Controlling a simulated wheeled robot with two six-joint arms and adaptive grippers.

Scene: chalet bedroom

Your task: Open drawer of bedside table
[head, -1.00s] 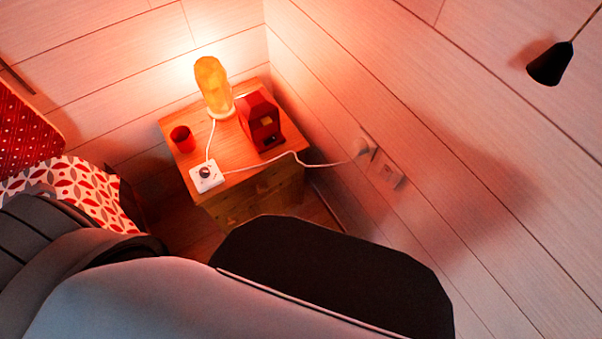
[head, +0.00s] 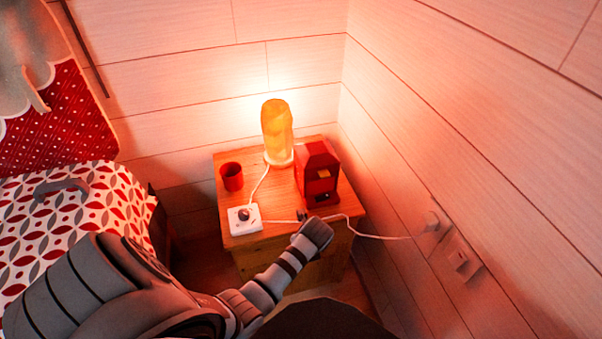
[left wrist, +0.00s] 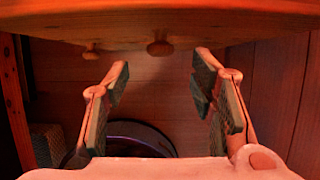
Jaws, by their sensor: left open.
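The wooden bedside table (head: 276,208) stands in the corner in the head view. My left arm reaches from the lower left to its front and covers part of it, so the drawer front is mostly hidden. In the left wrist view a wooden edge (left wrist: 215,22) crosses the top, with a round wooden knob (left wrist: 160,46) below it and a second knob (left wrist: 92,53) to the left. My left gripper (left wrist: 163,75) is open and empty, its fingers spread either side of the near knob, which appears beyond the tips. I cannot tell whether they touch. My right gripper is out of view.
On the tabletop are a glowing lamp (head: 277,132), a red cup (head: 232,177), a red box-like object (head: 318,172) and a white switch box (head: 243,219). A white cord runs to the wall socket (head: 432,221). A bed (head: 85,220) is at left; the wall is close at right.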

